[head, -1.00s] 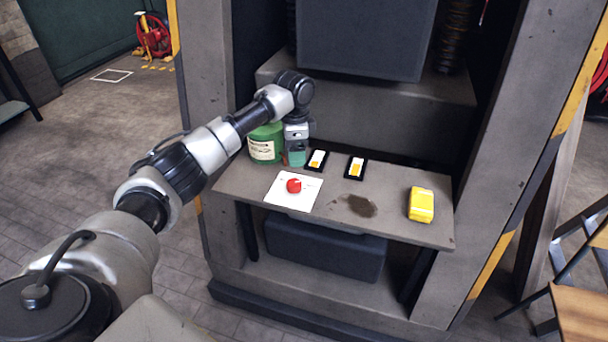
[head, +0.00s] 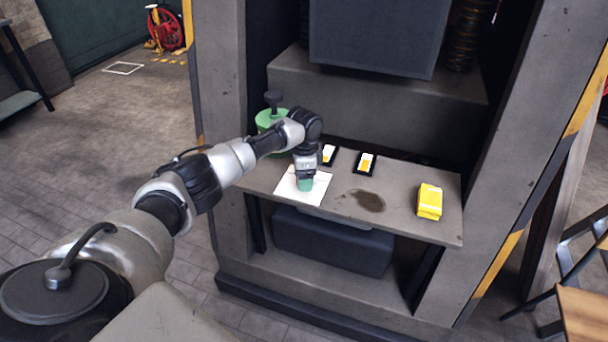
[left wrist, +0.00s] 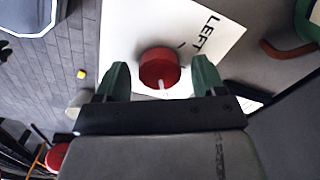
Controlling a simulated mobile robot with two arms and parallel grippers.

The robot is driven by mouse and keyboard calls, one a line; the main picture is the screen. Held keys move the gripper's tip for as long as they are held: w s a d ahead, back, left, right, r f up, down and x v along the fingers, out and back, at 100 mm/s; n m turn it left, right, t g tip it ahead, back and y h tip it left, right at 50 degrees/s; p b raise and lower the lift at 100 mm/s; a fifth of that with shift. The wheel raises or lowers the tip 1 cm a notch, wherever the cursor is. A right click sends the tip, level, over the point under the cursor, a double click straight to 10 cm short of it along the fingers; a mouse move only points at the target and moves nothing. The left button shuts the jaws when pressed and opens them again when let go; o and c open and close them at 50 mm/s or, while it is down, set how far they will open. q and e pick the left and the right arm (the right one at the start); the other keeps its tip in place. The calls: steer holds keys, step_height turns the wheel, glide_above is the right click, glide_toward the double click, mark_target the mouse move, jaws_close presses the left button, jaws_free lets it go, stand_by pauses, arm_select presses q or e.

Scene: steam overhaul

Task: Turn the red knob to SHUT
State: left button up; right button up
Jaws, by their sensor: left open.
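The red knob (left wrist: 160,68) sits on a white plate (left wrist: 135,20) with the word LEFT printed on it, in the left wrist view. A light pointer line shows on the knob's near side. My left gripper (left wrist: 162,80) is open, with one green finger on each side of the knob and gaps between. I cannot tell whether the fingers are level with the knob or above it. In the head view my left gripper (head: 305,186) is over the white plate (head: 293,192) and hides the knob. My right gripper is not in view.
A green canister (head: 270,118) stands behind my left arm. Two black-framed switches (head: 365,163) are on the shelf right of the plate. A dark stain (head: 368,201) and a yellow block (head: 430,201) lie farther right. Frame posts flank the shelf.

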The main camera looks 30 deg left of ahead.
arm_select(q)
steer(key=shift+c, duration=0.4)
steer(key=c, duration=0.8)
steer(key=shift+r+n+p, duration=0.25)
steer(key=shift+n+p, duration=0.65)
steer(key=shift+p, duration=0.45)
steer(key=shift+c, duration=0.2)
steer(key=n+p, duration=0.2)
steer(key=shift+n+p, duration=0.3)
steer(key=n+p, duration=0.2)
steer(key=n, duration=0.1)
steer(key=shift+f+n, duration=0.1)
steer(key=shift+n, duration=0.2)
steer(key=shift+n+p, duration=1.05)
steer(key=shift+n, duration=0.75)
steer(key=shift+w+f, duration=0.1)
steer(key=o, duration=0.9)
